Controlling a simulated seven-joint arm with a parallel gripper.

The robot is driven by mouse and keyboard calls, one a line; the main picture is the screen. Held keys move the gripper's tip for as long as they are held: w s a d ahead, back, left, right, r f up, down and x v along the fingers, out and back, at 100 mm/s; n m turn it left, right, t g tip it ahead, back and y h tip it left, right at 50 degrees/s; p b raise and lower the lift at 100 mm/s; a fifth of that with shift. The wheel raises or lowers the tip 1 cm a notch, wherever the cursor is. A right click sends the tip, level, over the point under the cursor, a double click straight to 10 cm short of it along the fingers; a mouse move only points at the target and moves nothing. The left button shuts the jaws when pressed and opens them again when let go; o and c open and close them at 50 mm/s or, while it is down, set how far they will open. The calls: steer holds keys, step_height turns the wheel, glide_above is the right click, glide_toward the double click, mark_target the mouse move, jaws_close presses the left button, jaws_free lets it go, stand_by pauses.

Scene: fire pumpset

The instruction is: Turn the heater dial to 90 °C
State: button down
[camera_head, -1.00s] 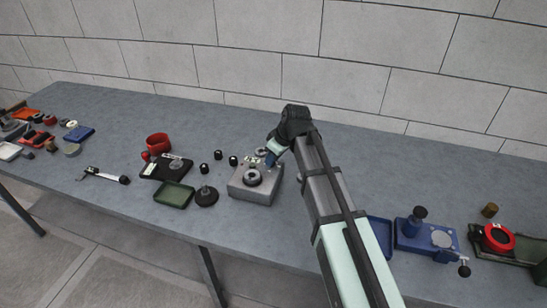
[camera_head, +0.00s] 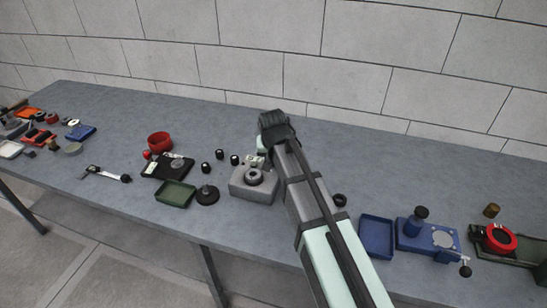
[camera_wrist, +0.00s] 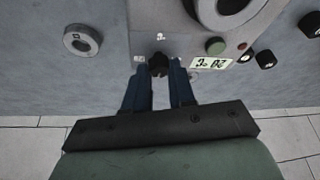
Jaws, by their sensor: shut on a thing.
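The heater is a grey box (camera_head: 250,190) on the bench in the head view, with a round dark-ringed fitting (camera_head: 254,177) on top. In the wrist view its face shows a small black dial (camera_wrist: 158,61), a green button (camera_wrist: 215,46) and a display (camera_wrist: 212,64). The display is upside down and seems to read 20 °C. My gripper (camera_wrist: 160,70) has its blue fingers on both sides of the dial and is shut on it. The fingers partly cover the dial, and its pointer cannot be made out.
A dark ring (camera_head: 340,200) lies right of my arm; it also shows in the wrist view (camera_wrist: 82,40). Small black knobs (camera_head: 220,154) stand left of the heater. A green tray (camera_head: 175,194) and a blue tray (camera_head: 376,238) lie farther off. The wall is behind.

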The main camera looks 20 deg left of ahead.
steer(key=shift+a+m+h, duration=0.1)
steer(key=shift+m+h, duration=0.6)
steer(key=shift+m, duration=0.8)
steer(key=c, duration=0.9)
jaws_free()
steer(key=shift+c, duration=0.2)
steer(key=shift+r, duration=0.1)
steer(key=v, duration=1.3)
steer(key=shift+s+r, duration=0.2)
